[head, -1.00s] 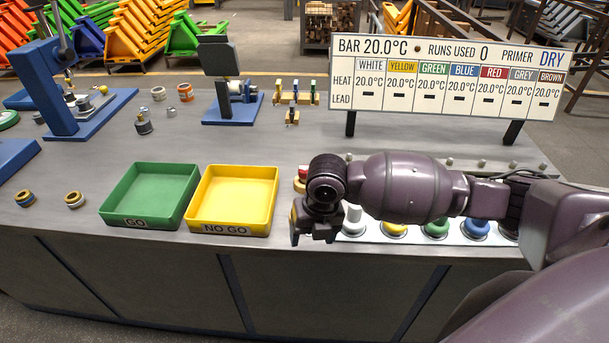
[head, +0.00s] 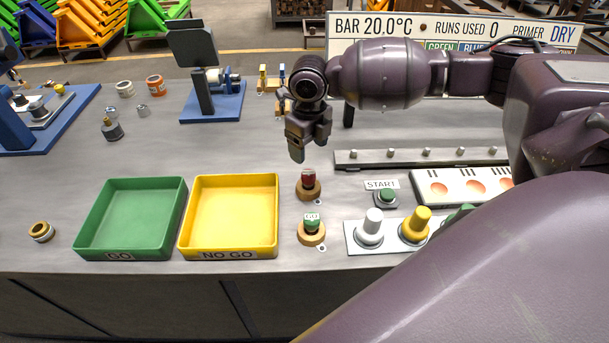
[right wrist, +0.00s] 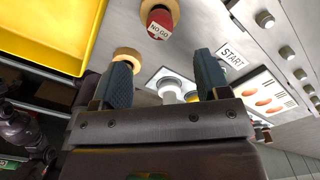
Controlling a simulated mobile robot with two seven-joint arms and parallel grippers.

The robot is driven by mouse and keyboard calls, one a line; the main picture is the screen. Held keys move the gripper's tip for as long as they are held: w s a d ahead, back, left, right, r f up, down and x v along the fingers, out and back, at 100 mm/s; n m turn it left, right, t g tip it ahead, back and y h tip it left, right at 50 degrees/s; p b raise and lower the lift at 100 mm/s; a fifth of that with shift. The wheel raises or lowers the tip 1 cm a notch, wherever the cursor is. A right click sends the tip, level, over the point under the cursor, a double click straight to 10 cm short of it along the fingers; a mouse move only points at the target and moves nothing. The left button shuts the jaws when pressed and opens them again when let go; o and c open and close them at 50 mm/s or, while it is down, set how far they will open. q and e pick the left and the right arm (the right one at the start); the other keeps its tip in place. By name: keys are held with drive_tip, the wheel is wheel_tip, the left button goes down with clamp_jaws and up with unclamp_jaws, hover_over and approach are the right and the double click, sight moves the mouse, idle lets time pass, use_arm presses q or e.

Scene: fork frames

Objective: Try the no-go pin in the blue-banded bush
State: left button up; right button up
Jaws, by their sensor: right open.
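The no-go pin (head: 309,178) has a red handle and stands upright in a round wooden holder (head: 309,193). In the right wrist view its red NO GO head (right wrist: 159,24) shows at the top. The green-topped go pin (head: 311,222) stands in a similar holder in front of it. My right gripper (head: 308,148) is open and empty, above and just behind the no-go pin; its spread fingers (right wrist: 162,72) show in the right wrist view. One bush (head: 41,231) lies at the far left, its band colour unclear. No clearly blue-banded bush shows now. My left gripper is out of view.
Green GO (head: 87,248) and yellow NO GO (head: 191,244) trays stand left of the pins. The START button (head: 386,196) and a row of coloured knobs stand to the right. A blue-based device (head: 212,108) stands at the back.

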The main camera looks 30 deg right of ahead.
sight(309, 172)
wheel_tip(309, 172, down, 10)
drive_tip(key=shift+r, duration=0.2)
idle(0.3)
drive_tip(key=shift+c, duration=0.2)
drive_tip(key=shift+r, duration=0.1)
drive_tip(key=c, duration=1)
drive_tip(key=shift+c, duration=0.2)
